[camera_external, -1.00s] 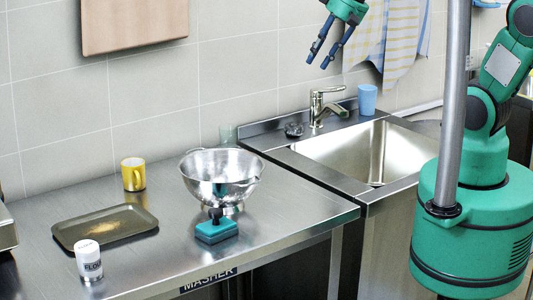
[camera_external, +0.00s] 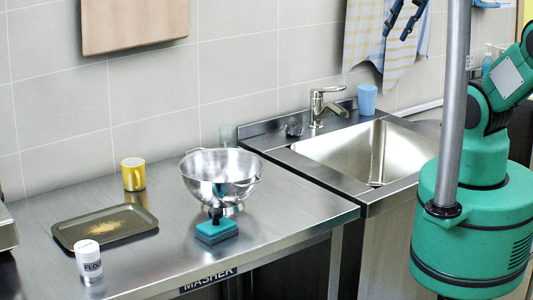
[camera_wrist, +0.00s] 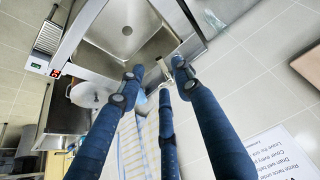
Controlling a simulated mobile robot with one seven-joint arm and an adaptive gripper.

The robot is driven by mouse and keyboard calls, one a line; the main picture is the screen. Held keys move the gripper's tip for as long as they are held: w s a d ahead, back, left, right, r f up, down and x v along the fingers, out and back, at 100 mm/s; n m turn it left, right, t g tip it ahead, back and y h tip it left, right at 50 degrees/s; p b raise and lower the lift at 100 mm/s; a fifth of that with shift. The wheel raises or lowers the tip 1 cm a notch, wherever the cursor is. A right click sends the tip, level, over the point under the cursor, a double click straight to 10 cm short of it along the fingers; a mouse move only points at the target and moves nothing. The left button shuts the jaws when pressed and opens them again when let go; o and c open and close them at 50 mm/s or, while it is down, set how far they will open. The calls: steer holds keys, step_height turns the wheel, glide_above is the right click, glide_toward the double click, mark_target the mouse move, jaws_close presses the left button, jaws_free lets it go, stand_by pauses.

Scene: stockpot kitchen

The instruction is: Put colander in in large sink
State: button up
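The steel colander (camera_external: 221,177) stands upright on the steel counter in the external view, apart from my gripper. The large sink (camera_external: 350,152) is to its right, with an empty-looking basin; the basin also shows in the wrist view (camera_wrist: 125,30). My gripper (camera_external: 402,20) is at the top edge of the external view, above and behind the sink, in front of the hanging towel and far from the colander. In the wrist view its blue fingers (camera_wrist: 150,80) are spread with nothing between them. The colander is not seen in the wrist view.
A teal-based tool (camera_external: 216,230) stands close in front of the colander. A faucet (camera_external: 318,106) and blue cup (camera_external: 367,98) stand behind the sink.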

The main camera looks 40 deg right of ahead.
steer(key=w+a+f+m+g+y+p, duration=0.1)
steer(key=w+a+f+y, duration=0.1)
steer(key=w+a+f, duration=0.45)
steer(key=w+a+f+g+y+p, duration=0.1)
steer(key=w+a+f+y, duration=0.2)
steer(key=a, duration=0.7)
steer(key=w+a+f+m+g, duration=0.2)
steer(key=w+a+f+m, duration=0.1)
steer(key=a+f, duration=0.9)
step_height(320, 180, down, 5)
steer(key=shift+w+a+r+p, duration=0.2)
steer(key=shift+a+p, duration=0.2)
steer(key=shift+p, duration=0.05)
steer(key=shift+f, duration=0.1)
steer(key=b+x, duration=0.2)
steer(key=x, duration=0.6)
steer(key=shift+f+b, duration=0.2)
steer(key=shift+b, duration=0.1)
